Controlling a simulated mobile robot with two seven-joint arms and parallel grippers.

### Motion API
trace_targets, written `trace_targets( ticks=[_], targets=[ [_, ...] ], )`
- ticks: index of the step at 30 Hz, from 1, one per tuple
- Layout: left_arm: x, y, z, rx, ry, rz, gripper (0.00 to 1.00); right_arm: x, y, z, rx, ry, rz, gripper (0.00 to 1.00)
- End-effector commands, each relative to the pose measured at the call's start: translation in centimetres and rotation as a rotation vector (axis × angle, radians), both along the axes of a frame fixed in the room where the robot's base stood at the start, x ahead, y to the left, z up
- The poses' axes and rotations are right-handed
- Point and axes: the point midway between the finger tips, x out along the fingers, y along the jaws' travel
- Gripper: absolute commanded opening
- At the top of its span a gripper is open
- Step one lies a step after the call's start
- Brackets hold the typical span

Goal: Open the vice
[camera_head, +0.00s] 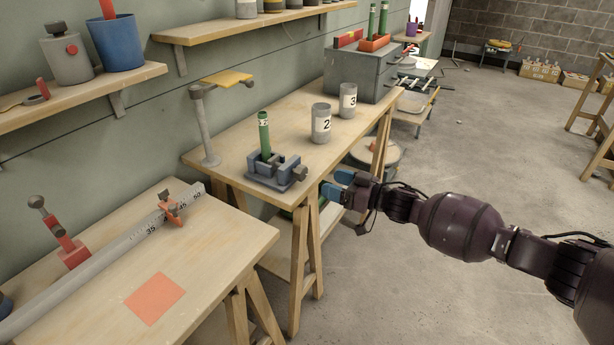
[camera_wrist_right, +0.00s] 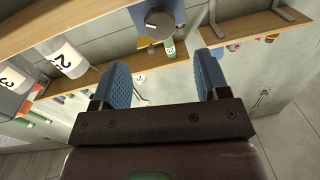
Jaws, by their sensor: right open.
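The vice (camera_head: 275,176) is blue-grey and sits on the wooden workbench, with a dark handle (camera_head: 299,173) on its right side. A green tube (camera_head: 264,135) with a white label stands upright between its jaws. My right gripper (camera_head: 335,188) has blue fingers and is open and empty, just right of the handle and apart from it. In the right wrist view, the gripper (camera_wrist_right: 162,76) faces the vice (camera_wrist_right: 157,8). The round end of the handle (camera_wrist_right: 159,22) shows ahead, beyond the fingertips. My left gripper is not in view.
Grey cups numbered 2 (camera_head: 321,124) and 3 (camera_head: 348,101) stand on the workbench (camera_head: 228,142) behind the vice. A grey lamp-like stand (camera_head: 204,125) is at its left. Open floor lies right.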

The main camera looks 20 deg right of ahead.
Motion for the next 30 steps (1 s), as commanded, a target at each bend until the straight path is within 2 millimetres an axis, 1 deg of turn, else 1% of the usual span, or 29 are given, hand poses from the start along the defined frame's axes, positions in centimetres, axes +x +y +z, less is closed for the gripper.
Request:
trace_targets(
  ticks=[1,6,12,18,27,29,30],
  targets=[
    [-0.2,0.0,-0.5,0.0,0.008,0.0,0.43,0.8,0.7,-0.3,0.002,0.001,0.002,0.69],
    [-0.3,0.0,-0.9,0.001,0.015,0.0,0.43,2.9,2.7,-0.4,-0.001,0.002,0.001,0.69],
    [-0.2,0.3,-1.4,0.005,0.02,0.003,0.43,4.9,4.4,-0.3,-0.001,0.002,-0.001,0.69],
    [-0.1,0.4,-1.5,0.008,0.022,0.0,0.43,5.7,5.1,-0.2,-0.001,0.0,0.0,0.69],
    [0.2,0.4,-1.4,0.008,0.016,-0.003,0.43,5.8,5.2,0.0,-0.002,-0.001,-0.001,0.69],
    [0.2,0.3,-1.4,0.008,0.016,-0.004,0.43,5.8,5.2,0.0,-0.002,-0.001,-0.001,0.59],
    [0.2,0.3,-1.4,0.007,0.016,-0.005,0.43,5.8,5.2,0.0,-0.002,-0.001,-0.001,0.53]
  ],
)
